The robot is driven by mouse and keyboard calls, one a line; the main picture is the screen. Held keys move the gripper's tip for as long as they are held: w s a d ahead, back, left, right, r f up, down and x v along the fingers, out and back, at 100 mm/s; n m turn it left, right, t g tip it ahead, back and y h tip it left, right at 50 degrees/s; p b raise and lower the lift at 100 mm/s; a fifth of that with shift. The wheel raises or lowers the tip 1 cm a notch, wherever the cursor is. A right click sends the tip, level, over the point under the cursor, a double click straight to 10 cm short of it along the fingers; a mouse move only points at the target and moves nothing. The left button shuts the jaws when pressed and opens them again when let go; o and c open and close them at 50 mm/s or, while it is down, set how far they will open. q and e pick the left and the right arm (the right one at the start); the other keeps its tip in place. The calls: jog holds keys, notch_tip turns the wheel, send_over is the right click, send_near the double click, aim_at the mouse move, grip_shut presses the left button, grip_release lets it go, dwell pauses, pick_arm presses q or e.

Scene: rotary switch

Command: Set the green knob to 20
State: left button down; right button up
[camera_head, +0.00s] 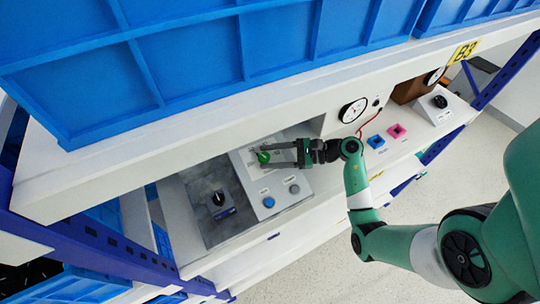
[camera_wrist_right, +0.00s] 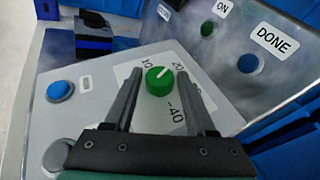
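The green knob (camera_wrist_right: 158,81) sits on a light panel with printed numbers around it; 10, 20 and 40 are readable in the right wrist view. Its white mark points up and right, roughly toward the 20; I cannot tell whether it lines up exactly. The knob also shows in the head view (camera_head: 264,157). My right gripper (camera_wrist_right: 160,72) is open, with one finger on each side of the knob. Small gaps show between the fingers and the knob. The left gripper is not in view.
A blue button (camera_wrist_right: 60,91) and a grey button (camera_wrist_right: 57,154) are on the same panel. An upright plate (camera_wrist_right: 240,60) marked ON and DONE stands behind. A black rotary switch (camera_head: 219,198) is to the left. A white gauge (camera_head: 353,111) is to the right.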

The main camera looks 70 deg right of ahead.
jog(key=v, duration=1.1)
jog(key=shift+s+b, duration=0.35)
jog(key=shift+b, duration=0.1)
jog(key=shift+d, duration=0.1)
